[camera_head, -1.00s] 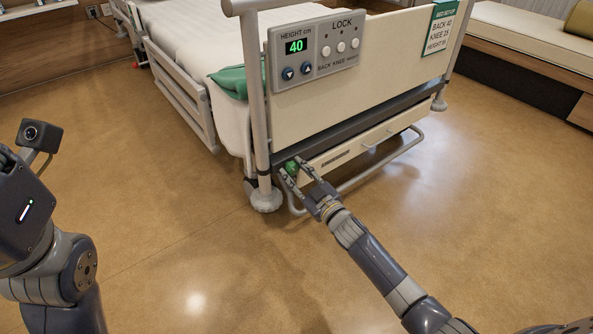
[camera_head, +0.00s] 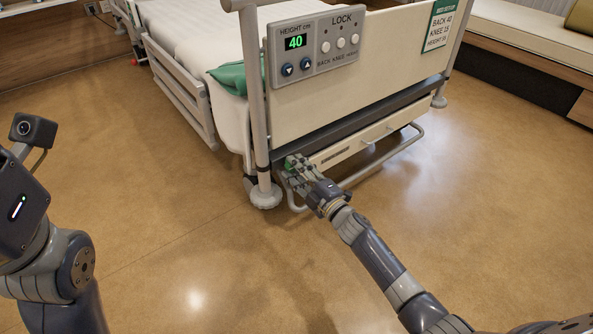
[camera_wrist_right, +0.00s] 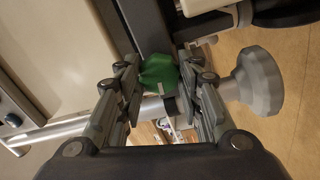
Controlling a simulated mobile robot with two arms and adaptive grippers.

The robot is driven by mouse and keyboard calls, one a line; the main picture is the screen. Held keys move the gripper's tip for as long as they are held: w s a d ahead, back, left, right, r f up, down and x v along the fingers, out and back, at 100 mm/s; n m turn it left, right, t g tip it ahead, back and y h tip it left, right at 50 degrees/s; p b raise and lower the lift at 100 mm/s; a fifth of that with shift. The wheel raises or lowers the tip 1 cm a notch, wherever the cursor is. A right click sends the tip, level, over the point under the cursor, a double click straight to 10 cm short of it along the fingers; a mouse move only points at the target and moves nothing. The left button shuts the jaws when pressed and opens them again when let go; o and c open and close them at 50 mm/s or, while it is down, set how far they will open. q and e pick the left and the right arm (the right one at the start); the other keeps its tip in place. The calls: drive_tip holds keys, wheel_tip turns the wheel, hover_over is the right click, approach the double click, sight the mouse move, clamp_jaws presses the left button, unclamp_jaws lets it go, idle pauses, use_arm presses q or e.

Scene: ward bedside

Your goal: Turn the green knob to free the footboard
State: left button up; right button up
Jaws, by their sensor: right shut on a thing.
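The green knob (camera_head: 291,163) is low on the left end of the footboard (camera_head: 365,72), just below its dark lower rail. My right gripper (camera_head: 292,172) reaches it from the front and partly hides it. In the right wrist view the green knob (camera_wrist_right: 158,72) sits between the two fingers of my right gripper (camera_wrist_right: 160,85), which are shut on it. A small pale mark shows on the knob's edge there. The footboard stands upright at the bed's end. My left arm is at the left edge of the head view; its gripper is out of the picture.
A panel (camera_head: 314,46) on the footboard reads height 40, with LOCK buttons. A green-edged card (camera_head: 440,24) hangs at the right. A curved metal bar (camera_head: 385,165) runs below the footboard, and a caster (camera_head: 265,197) stands near the knob. The floor in front is clear.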

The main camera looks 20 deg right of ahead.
drive_tip(key=shift+n, duration=0.7)
drive_tip(key=o, duration=1.1)
drive_tip(key=shift+c, duration=0.2)
drive_tip(key=shift+s, duration=0.1)
drive_tip(key=v, duration=1.1)
drive_tip(key=shift+s+d, duration=0.2)
drive_tip(key=shift+s, duration=0.15)
drive_tip(key=shift+f, duration=0.1)
